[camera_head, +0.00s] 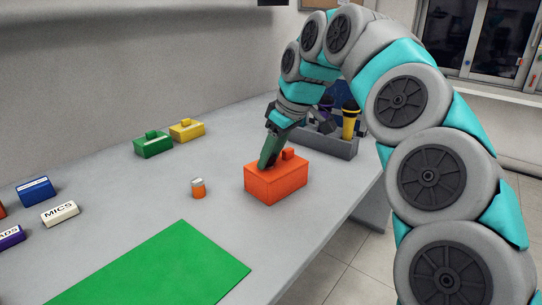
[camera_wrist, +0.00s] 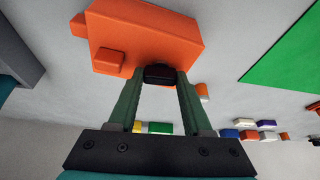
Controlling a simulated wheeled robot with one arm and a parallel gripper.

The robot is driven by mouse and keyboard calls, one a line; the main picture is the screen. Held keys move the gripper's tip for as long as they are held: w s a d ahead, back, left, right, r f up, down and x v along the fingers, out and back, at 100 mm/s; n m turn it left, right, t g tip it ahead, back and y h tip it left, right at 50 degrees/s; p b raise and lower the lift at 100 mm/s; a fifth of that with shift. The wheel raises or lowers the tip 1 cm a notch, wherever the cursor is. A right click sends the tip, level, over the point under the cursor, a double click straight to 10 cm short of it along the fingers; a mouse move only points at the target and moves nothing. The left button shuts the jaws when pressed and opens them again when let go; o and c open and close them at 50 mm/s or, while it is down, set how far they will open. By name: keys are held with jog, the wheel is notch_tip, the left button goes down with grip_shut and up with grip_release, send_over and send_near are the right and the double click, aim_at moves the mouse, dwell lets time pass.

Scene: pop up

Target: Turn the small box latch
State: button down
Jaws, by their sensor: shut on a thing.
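The small orange box (camera_head: 275,186) stands on the grey table, and it also shows in the wrist view (camera_wrist: 150,32). A small orange block (camera_head: 288,153) sticks up from its top, beside my gripper. A dark latch (camera_wrist: 159,74) sits at the box's edge in the wrist view. My gripper (camera_head: 267,163) reaches down onto the top of the box at its left part. In the wrist view its green fingers (camera_wrist: 162,78) are shut on the dark latch, one on each side. In the head view the fingers hide the latch.
A grey bin (camera_head: 330,143) with microphones stands close behind the box. A small orange-and-white container (camera_head: 198,188) is to the left. Green (camera_head: 153,145) and yellow (camera_head: 187,130) boxes stand farther back. A flat green mat (camera_head: 155,270) lies in front. The table's right edge is near.

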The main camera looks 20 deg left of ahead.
jog(key=shift+m+t+b, duration=0.45)
jog(key=shift+m+t, duration=0.05)
jog(key=shift+m, duration=1)
jog(key=shift+c, duration=1.6)
grip_release()
jog(key=shift+r, duration=0.15)
jog(key=v, duration=0.7)
jog(key=shift+r, duration=0.3)
jog(key=shift+s, duration=0.15)
